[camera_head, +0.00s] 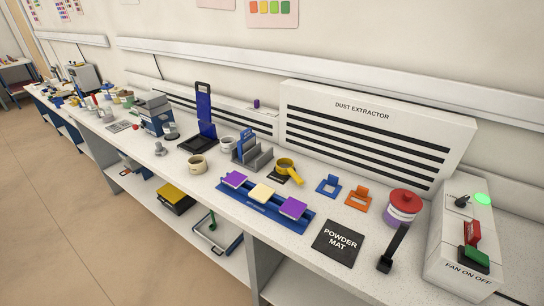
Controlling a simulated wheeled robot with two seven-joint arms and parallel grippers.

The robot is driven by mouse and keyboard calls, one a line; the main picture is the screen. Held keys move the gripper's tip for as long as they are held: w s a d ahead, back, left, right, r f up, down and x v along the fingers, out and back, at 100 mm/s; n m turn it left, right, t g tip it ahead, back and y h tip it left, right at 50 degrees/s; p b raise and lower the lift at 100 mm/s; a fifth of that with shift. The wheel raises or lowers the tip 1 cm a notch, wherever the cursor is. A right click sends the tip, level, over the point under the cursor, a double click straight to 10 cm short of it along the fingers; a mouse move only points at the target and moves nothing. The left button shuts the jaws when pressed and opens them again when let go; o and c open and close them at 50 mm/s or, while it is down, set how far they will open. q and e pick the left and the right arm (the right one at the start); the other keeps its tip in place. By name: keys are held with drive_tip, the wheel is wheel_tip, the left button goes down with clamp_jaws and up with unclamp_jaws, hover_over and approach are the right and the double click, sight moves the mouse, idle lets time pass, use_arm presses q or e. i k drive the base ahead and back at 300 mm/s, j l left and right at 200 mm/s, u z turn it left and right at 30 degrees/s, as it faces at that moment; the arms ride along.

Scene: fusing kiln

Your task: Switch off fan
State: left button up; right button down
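The fan control box (448,240) stands at the right end of the bench, with "FAN ON OFF" printed along its front edge. On its top are an upright red paddle (473,233), a green paddle (474,259) in front of it, and a small dark toggle or knob (463,202). A round green lamp (482,200) at the back of the box looks bright. Neither of my grippers is in view.
Left of the box are a red-lidded purple jar (402,207), an upright black tool (394,248) and a black powder mat (338,243). A blue tray (265,207) with purple and cream blocks lies farther left. The bench's front edge runs diagonally, with open floor (70,210) before it.

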sight(481, 257)
drive_tip(key=k+j+z, duration=0.1)
drive_tip(key=z, duration=1.65)
